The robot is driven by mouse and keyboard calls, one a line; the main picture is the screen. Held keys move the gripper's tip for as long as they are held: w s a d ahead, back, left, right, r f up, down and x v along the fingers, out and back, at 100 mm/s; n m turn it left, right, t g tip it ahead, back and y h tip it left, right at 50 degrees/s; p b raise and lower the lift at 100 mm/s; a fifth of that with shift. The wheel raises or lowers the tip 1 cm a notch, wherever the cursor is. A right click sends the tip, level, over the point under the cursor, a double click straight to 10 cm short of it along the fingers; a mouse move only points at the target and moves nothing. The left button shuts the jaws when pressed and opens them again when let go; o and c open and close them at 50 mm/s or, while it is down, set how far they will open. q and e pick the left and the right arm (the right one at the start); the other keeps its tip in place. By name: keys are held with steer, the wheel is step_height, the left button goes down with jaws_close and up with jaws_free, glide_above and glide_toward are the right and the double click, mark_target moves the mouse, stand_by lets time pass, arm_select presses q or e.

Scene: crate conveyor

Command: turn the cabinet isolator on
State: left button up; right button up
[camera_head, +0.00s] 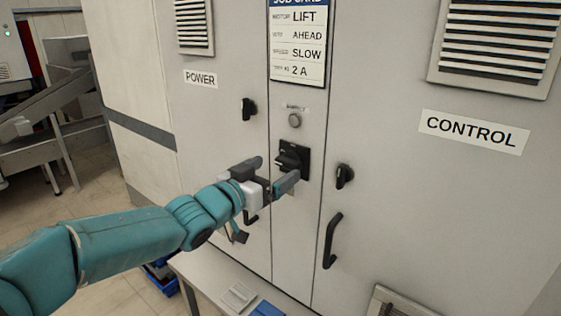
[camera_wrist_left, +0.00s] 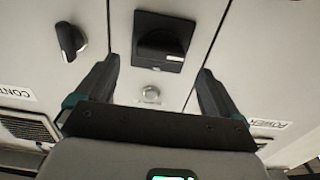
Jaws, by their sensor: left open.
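The cabinet isolator (camera_head: 299,158) is a black rotary handle on a square black plate, on the narrow middle panel between the POWER and CONTROL doors. In the left wrist view the isolator (camera_wrist_left: 164,43) is ahead, upside down, its handle lying roughly crosswise with a small white mark at its right end. My left gripper (camera_head: 278,168) is just in front of it, open and empty. Its fingers (camera_wrist_left: 157,70) stand wide on either side, below the handle in the wrist view, apparently not touching it. My right gripper is not in view.
A small round grey button (camera_head: 295,120) sits above the isolator, under the job card (camera_head: 298,45). Black door latches (camera_head: 248,109) and (camera_head: 344,177) flank the panel. A black pull handle (camera_head: 331,241) projects at lower right. A bench (camera_head: 205,283) stands below.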

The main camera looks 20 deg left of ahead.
mark_target(285, 164)
arm_select(q)
steer(key=x, duration=0.3)
steer(key=shift+w+d+p, duration=0.2)
steer(key=shift+w+p, duration=0.15)
steer(key=shift+a, duration=0.1)
steer(key=shift+f, duration=0.1)
steer(key=shift+c, duration=0.4)
steer(key=shift+w, duration=0.1)
steer(key=c, duration=1)
steer(key=shift+o, duration=0.2)
